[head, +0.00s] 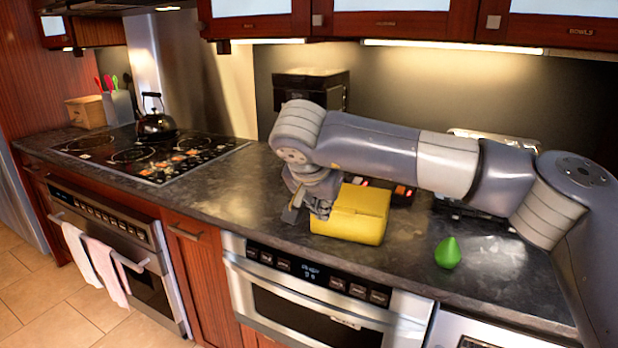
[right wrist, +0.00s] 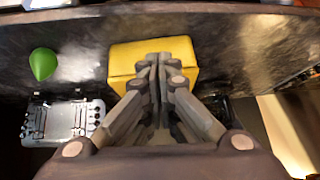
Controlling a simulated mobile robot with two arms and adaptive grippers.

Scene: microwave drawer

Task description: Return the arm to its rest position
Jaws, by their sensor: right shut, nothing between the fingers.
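My right arm reaches in from the right in the head view, over the dark countertop (head: 240,200). My right gripper (head: 305,213) points down, just left of a yellow box (head: 352,213) on the counter. In the right wrist view, the gripper's fingers (right wrist: 155,65) are together with nothing between them. The yellow box (right wrist: 188,48) lies behind the fingertips there; I cannot tell whether they touch it. My left gripper is not in view.
A green pear-shaped object (head: 448,253) stands on the counter right of the box. The microwave drawer (head: 320,295) below is closed. A cooktop (head: 150,150) with a kettle (head: 156,122) is at left. Upper cabinets (head: 400,22) hang above the arm. The counter left of the gripper is clear.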

